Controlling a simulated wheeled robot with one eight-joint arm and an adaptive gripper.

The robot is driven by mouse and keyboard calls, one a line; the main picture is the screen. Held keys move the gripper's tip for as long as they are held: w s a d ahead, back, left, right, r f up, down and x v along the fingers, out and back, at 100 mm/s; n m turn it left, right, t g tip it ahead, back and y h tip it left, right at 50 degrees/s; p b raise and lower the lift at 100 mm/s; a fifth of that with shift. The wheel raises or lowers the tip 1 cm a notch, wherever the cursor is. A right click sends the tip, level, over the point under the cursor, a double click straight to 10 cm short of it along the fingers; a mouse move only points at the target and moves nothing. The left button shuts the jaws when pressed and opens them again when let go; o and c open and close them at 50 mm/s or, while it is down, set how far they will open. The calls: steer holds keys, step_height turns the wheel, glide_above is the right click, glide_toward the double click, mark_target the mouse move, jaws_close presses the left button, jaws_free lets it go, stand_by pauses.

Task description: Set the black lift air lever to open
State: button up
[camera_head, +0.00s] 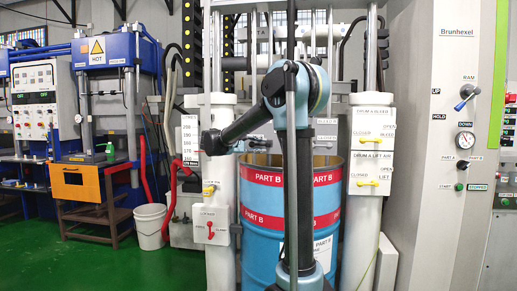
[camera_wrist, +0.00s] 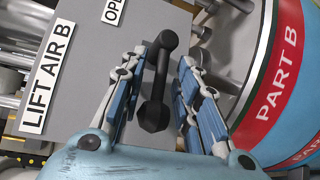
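The black lever (camera_wrist: 158,84) shows in the wrist view on a grey panel (camera_wrist: 92,75) marked "LIFT AIR B" (camera_wrist: 47,80). A partly cut-off label beginning "OP" (camera_wrist: 113,12) is at the panel's top edge. My gripper (camera_wrist: 162,58) is open, with one finger on each side of the lever. The lever lies lengthwise between the fingers, and narrow gaps seem to show beside it. I cannot tell whether either finger touches it. In the head view my gripper cannot be made out; my arm covers part of that area.
The blue drum with red "PART B" bands (camera_head: 262,215) stands below and shows close on the right in the wrist view (camera_wrist: 285,85). White columns (camera_head: 219,250) flank it. A right-hand panel (camera_head: 372,160) has yellow levers. A white bucket (camera_head: 151,227) stands on the green floor.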

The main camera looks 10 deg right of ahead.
steer(key=shift+a, duration=0.1)
jaws_close()
